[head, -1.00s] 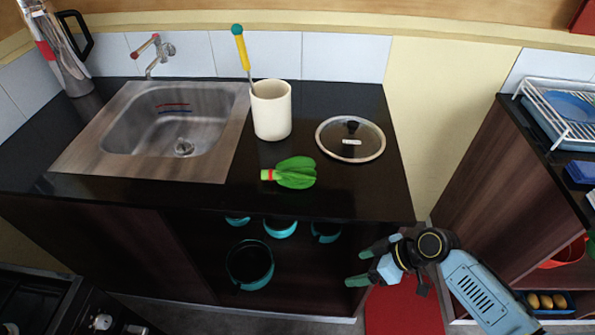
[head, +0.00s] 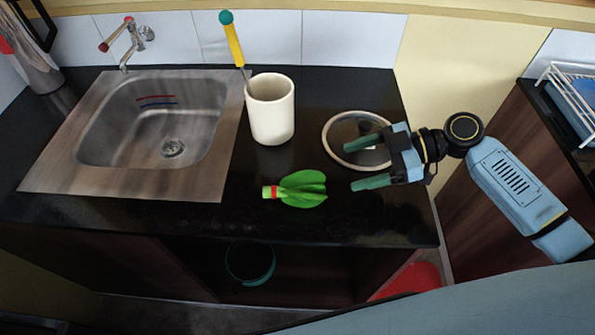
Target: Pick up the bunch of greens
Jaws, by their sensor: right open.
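The bunch of greens (head: 303,189) lies on the black countertop, its leaves pointing right and its red-banded stem end pointing left. My right gripper (head: 362,164) is open and empty. It is over the right part of the counter, to the right of the greens and apart from them, with its fingers pointing left. It hides part of the glass lid. My left gripper is not in view.
A white cup (head: 271,112) with a yellow-handled utensil (head: 233,42) stands behind the greens. The glass lid (head: 333,148) lies behind my gripper's fingers. A steel sink (head: 130,150) is at left. The counter in front of the greens is clear.

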